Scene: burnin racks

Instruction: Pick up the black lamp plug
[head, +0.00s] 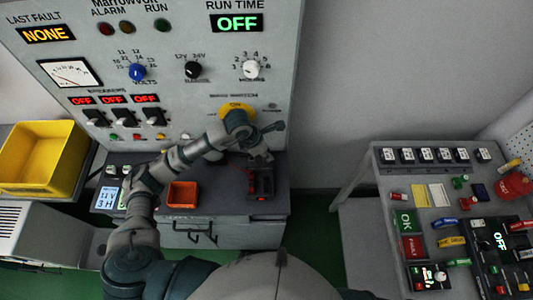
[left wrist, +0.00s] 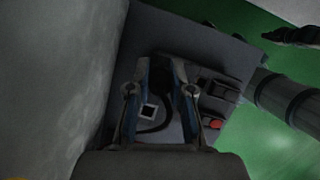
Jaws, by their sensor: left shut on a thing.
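My left gripper (head: 262,160) is over the right part of the grey bench below the panel. In the left wrist view its two fingers (left wrist: 162,88) point away from the camera, shut on a dark thing that I take to be the black lamp plug; the fingers and shadow hide most of it. A black cord (left wrist: 158,127) curves down between the fingers. A dark block with red parts (head: 262,184) is on the bench just below the gripper; it also shows beside the right finger in the left wrist view (left wrist: 218,96). My right gripper is not in view.
The large panel (head: 185,60) rises behind the bench. An orange bin (head: 182,194) stands left of the gripper, and a yellow bin (head: 42,155) is at far left. A second bench (head: 390,180) with many small parts stands at right, across a gap.

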